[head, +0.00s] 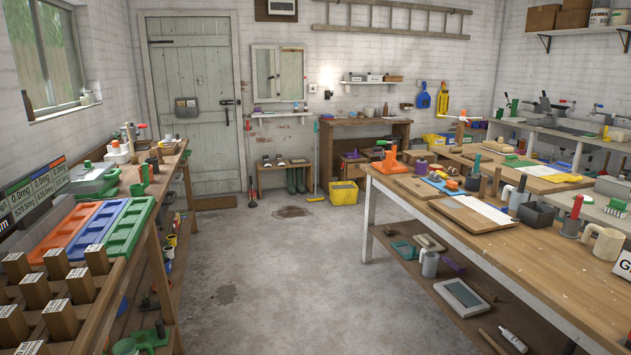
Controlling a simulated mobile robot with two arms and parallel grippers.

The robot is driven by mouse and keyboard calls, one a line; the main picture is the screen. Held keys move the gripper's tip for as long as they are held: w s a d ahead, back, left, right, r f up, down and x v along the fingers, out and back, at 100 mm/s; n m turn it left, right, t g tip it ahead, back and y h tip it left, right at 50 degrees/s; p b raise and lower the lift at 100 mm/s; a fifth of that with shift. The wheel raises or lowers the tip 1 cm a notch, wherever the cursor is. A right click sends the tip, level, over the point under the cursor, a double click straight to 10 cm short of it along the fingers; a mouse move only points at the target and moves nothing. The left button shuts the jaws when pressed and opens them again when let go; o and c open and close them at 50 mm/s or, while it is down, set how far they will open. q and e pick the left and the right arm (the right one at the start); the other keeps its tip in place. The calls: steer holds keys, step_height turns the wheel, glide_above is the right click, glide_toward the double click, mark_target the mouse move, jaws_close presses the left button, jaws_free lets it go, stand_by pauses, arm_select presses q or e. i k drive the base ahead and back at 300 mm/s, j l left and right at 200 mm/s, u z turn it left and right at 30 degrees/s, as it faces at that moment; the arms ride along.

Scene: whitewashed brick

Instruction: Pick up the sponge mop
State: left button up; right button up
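What looks like the sponge mop (315,165) stands at the far end of the room, with a thin upright handle, a teal top and a flat yellowish head on the floor. It is upright, close to the wooden bench at the back wall; I cannot tell what it leans on. It is small at this distance. Neither of my grippers is in view.
A yellow bucket (343,192) stands just right of the mop, and a plunger (251,192) left of it. The concrete floor (275,270) is clear between the left workbench (160,200) and the right wooden table (480,245). A dark stain (291,211) marks the floor.

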mark_target(314, 199)
steer(key=i+l, duration=0.1)
steer(key=i, duration=0.3)
steer(key=i+l, duration=0.1)
steer(key=i, duration=0.3)
steer(key=i+j+u, duration=0.1)
steer(key=i+u, duration=0.2)
steer(key=i, duration=0.85)
steer(key=i+l+u, duration=0.1)
steer(key=i+u, duration=0.2)
steer(key=i, duration=0.8)
steer(key=i+l+z, duration=0.2)
steer(key=i, duration=0.35)
steer(key=i+j+z, duration=0.1)
steer(key=i+z, duration=0.15)
steer(key=i, duration=0.3)
steer(key=i+j+z, duration=0.2)
steer(key=i, duration=0.35)
steer(key=i+j+z, duration=0.2)
steer(key=i, duration=0.35)
steer(key=i+u, duration=0.2)
steer(key=i, duration=0.4)
steer(key=i+l+u, duration=0.15)
steer(key=i, duration=0.45)
steer(key=i+l+u, duration=0.2)
steer(key=i, duration=0.45)
steer(key=i+z, duration=0.3)
steer(key=i, duration=0.3)
steer(key=i+z, duration=0.3)
steer(key=i, duration=0.3)
